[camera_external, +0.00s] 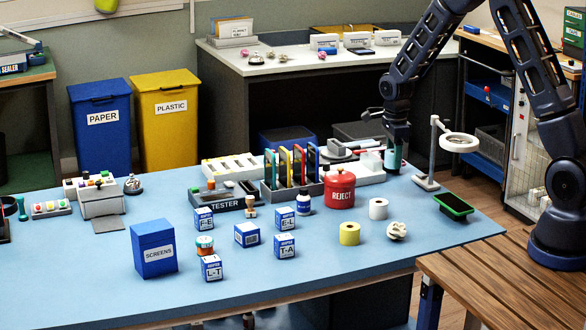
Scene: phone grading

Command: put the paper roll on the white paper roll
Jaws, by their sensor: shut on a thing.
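My gripper (396,146) is above the back right of the blue table, pointing down. It is shut on a pale teal, roll-like thing (392,160), which I take to be a paper roll; the fingers are small and partly hidden. The white paper roll (378,209) stands upright on the table, in front of and below my gripper, apart from it. A yellow roll (349,233) stands to the front left of the white one.
A red REJECT canister (340,189) stands left of the white roll. A crumpled pale ball (397,231) lies in front of it.

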